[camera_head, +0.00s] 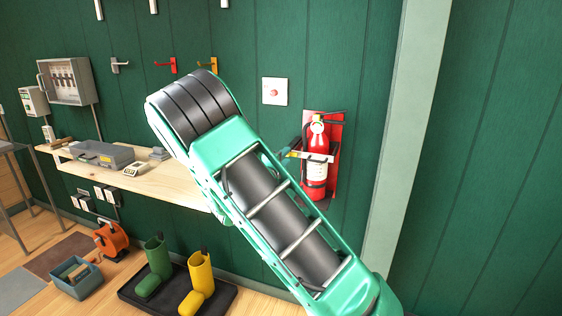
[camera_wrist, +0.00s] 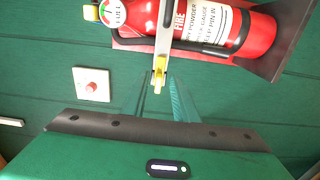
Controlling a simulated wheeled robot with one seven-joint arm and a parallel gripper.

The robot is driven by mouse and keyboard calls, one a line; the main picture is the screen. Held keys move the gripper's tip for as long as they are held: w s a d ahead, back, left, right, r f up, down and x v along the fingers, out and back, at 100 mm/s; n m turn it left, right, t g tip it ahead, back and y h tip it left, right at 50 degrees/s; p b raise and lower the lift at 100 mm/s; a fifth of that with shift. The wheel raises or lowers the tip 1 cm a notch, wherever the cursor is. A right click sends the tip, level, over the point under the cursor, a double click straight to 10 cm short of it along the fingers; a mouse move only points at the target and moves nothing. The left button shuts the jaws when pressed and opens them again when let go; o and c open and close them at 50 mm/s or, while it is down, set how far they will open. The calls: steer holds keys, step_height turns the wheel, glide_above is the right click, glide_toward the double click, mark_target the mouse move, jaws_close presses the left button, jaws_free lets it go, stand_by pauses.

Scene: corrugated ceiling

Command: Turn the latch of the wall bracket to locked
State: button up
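The wall bracket (camera_head: 337,130) is a red back plate on the green wall, holding a red fire extinguisher (camera_head: 317,172) upright. A pale strap (camera_wrist: 164,32) crosses the extinguisher, which lies sideways in the wrist view. The small yellow latch (camera_wrist: 159,72) sits at the strap's end and points along the strap's line. My gripper (camera_wrist: 160,82) has its two thin teal fingers apart, with the latch at or between their tips. A gap shows around the latch; I cannot tell whether a finger touches it. In the head view my arm hides most of the gripper.
A white plate with a red button (camera_head: 274,92) is on the wall left of the bracket. A wooden shelf (camera_head: 170,184) with a grey box (camera_head: 103,154) is further left. Boots on a black tray (camera_head: 225,300) stand below. The wall right of the pale post (camera_head: 408,130) is bare.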

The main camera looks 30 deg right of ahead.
steer(key=v, duration=1)
steer(key=shift+s+a, duration=0.2)
steer(key=shift+a, duration=0.1)
steer(key=shift+d, duration=0.15)
steer(key=s+d+f+m+g+y, duration=0.35)
steer(key=s+d+m+g, duration=0.2)
steer(key=s, duration=0.45)
steer(key=s+d+f+m+g+y, duration=0.2)
steer(key=s+d+f+m+g, duration=0.3)
steer(key=s, duration=0.4)
steer(key=s+a+r+m+y, duration=0.1)
steer(key=s+a+y, duration=0.3)
steer(key=s, duration=0.6)
steer(key=s+a+r+m+y, duration=0.2)
steer(key=s+a+y, duration=0.3)
steer(key=s, duration=0.5)
steer(key=shift+a+r, duration=0.65)
steer(key=shift+a, duration=0.35)
steer(key=shift+s+g, duration=0.15)
steer(key=shift+g, duration=0.1)
